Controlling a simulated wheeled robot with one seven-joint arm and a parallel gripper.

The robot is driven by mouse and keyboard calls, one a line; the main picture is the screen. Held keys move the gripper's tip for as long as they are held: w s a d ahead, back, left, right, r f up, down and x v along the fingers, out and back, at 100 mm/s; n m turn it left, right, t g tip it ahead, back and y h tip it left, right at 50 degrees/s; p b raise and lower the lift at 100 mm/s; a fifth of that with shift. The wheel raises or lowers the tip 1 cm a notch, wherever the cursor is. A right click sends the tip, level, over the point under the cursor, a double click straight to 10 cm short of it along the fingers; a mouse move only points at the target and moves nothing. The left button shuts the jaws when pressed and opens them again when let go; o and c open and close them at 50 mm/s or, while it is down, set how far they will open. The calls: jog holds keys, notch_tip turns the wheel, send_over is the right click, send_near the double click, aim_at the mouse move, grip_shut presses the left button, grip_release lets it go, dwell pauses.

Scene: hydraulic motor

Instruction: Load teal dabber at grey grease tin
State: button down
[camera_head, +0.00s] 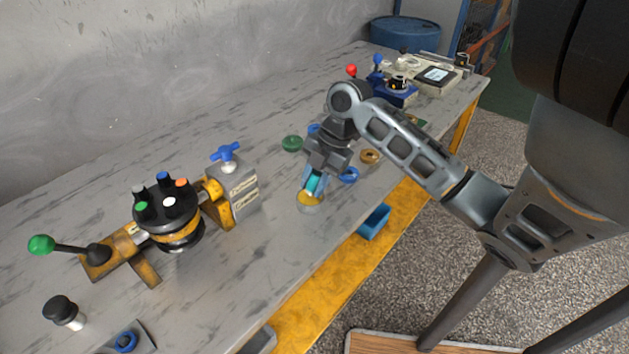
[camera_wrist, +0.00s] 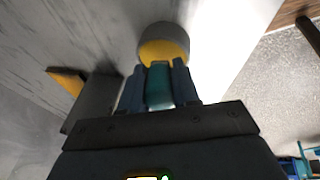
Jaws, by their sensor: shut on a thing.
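My gripper (camera_head: 314,181) is shut on the teal dabber (camera_head: 313,184), which points down between the fingers. The dabber also shows in the wrist view (camera_wrist: 159,86), with a blue-grey finger on each side. The grey grease tin (camera_head: 311,206), with yellow grease inside, stands on the bench right below the gripper. In the wrist view the tin (camera_wrist: 164,38) is just beyond the dabber's tip. The tip overlaps the near edge of the yellow grease there. I cannot tell whether it touches the grease.
A motor fixture with coloured caps (camera_head: 164,208) and a grey block with a blue handle (camera_head: 231,185) stand to the left. Green (camera_head: 292,143), blue (camera_head: 348,175) and orange (camera_head: 370,156) round pieces lie around the arm. A blue bin (camera_head: 374,222) is at the bench's front edge.

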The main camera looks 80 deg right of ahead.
jog(key=shift+f+b, duration=0.6)
jog(key=shift+b, duration=0.5)
dwell(2.8)
jog(key=shift+r, duration=0.15)
